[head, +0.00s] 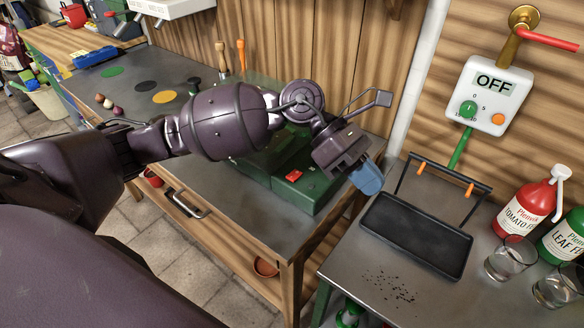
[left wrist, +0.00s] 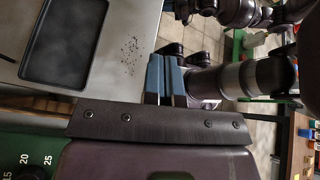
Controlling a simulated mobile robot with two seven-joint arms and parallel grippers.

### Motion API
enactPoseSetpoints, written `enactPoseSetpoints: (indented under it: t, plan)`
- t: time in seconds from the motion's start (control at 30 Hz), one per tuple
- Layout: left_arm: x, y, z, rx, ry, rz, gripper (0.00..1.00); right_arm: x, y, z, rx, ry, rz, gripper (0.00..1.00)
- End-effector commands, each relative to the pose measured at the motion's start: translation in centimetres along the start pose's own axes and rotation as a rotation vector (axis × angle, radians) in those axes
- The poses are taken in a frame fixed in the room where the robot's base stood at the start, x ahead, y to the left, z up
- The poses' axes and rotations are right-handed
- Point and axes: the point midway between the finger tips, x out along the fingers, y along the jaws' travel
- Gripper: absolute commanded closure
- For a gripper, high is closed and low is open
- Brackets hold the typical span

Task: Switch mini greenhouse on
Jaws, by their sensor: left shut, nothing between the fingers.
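The mini greenhouse has a green base (head: 312,195) on the left workbench, with a red switch (head: 294,175) on its front part. Its upper part is mostly hidden behind my left arm. My left gripper (head: 368,178) has blue fingers that are shut and empty. In the head view it appears just right of the greenhouse's front right corner and the red switch. I cannot tell if it touches the base. The fingers also show in the left wrist view (left wrist: 165,80). There, a green surface with a numbered dial (left wrist: 22,172) shows at the lower left. My right gripper is not in view.
A white wall box (head: 489,95) reads OFF and has a green knob and an orange button. A black tray (head: 417,236), a red bottle (head: 527,205), a green bottle (head: 566,238) and glasses (head: 511,258) stand on the right table. A gap separates the two tables.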

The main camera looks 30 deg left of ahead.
Motion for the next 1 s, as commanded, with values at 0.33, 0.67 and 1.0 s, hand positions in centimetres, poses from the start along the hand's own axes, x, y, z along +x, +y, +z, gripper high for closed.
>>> enactPoseSetpoints:
  t: [0.33, 0.67, 1.0]
  plan:
    - [-11.8, 4.5, -4.7, 0.186, 0.811, 0.087, 1.0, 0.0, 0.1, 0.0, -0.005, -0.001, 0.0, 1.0]
    - [-17.3, 5.1, -5.0, 0.168, 1.057, 0.111, 1.0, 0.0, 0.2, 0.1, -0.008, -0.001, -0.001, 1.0]
    - [-17.2, 5.1, -5.2, 0.168, 1.055, 0.109, 1.0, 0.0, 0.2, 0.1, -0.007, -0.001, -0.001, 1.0]
